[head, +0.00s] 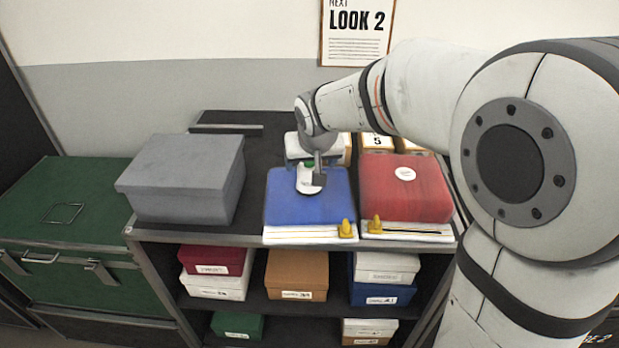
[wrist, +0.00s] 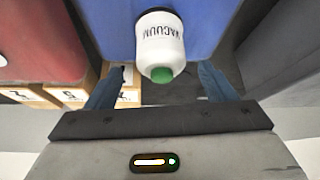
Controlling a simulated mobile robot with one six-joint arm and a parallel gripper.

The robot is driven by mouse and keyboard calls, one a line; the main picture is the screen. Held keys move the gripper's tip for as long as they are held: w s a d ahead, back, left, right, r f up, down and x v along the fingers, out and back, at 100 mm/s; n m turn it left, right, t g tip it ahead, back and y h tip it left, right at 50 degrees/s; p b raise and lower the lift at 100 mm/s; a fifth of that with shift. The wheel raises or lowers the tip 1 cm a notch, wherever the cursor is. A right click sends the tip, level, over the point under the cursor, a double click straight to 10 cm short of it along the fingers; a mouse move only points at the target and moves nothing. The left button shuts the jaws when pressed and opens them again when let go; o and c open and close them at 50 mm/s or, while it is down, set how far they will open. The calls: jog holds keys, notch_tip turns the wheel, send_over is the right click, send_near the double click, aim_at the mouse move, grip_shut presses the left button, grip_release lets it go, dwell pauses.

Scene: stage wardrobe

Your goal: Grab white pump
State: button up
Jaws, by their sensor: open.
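The white pump (head: 310,184) lies on the blue bundle (head: 285,205) on top of the shelf unit. In the wrist view the pump (wrist: 160,42) is a white cylinder lettered "VACUUM" with a green end (wrist: 161,74) pointing towards my gripper. My gripper (wrist: 161,78) is open, with a blue finger on each side of the green end and gaps between. In the head view my gripper (head: 318,170) is over the far part of the blue bundle, close to the pump and partly covering it. I cannot tell their exact height difference.
A red bundle (head: 405,190) with a round white cap lies right of the blue one. A grey box (head: 187,178) stands left. Numbered boxes (head: 377,142) stand behind. Several shoe boxes fill the shelves below. A green trunk (head: 75,215) stands at far left.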

jog(key=x, duration=0.5)
jog(key=shift+a+f, duration=0.1)
jog(key=shift+f, duration=0.3)
jog(key=c, duration=1.4)
